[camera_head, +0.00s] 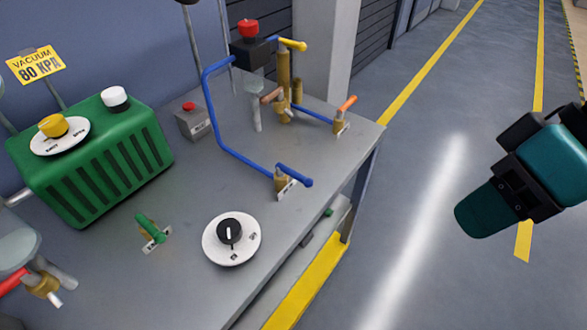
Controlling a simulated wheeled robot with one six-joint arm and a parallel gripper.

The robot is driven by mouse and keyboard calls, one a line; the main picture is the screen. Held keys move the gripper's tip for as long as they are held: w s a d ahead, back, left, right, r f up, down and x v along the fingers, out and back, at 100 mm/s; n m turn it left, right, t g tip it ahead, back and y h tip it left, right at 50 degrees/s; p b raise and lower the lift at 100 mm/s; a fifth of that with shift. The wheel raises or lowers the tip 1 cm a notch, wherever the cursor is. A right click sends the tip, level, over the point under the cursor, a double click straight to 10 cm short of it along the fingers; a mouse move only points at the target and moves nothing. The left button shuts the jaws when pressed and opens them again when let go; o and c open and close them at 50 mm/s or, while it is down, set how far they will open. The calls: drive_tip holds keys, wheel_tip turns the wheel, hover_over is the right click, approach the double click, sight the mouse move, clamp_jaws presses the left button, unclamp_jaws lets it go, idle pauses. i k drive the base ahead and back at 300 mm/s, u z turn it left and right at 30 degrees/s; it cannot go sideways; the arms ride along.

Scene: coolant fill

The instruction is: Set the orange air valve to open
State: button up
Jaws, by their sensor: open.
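The orange air valve (347,102) is near the back right corner of the grey bench. It has a short orange lever on a brass body, with a small label beside it and a blue pipe running to it from the left. The lever points up and to the right; the label is too small to read, so I cannot tell its setting. The jaws of my gripper are not in view. A teal and black part of my arm shows at the right, over the floor and well apart from the valve.
Other controls share the bench (195,245): a blue-handled valve (295,182), a black dial (230,233), a green valve (150,230) and a yellow-handled valve (292,44). A green machine (95,155) stands at left. The floor right of the bench is clear.

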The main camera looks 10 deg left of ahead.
sight(353, 99)
drive_tip(key=u, duration=0.55)
drive_tip(key=k, duration=1.3)
drive_tip(key=z, duration=0.05)
drive_tip(key=i, duration=0.45)
drive_tip(key=z, duration=0.8)
drive_tip(key=i, duration=0.65)
drive_tip(key=u, duration=0.5)
drive_tip(key=i, duration=0.7)
drive_tip(key=u, duration=0.8)
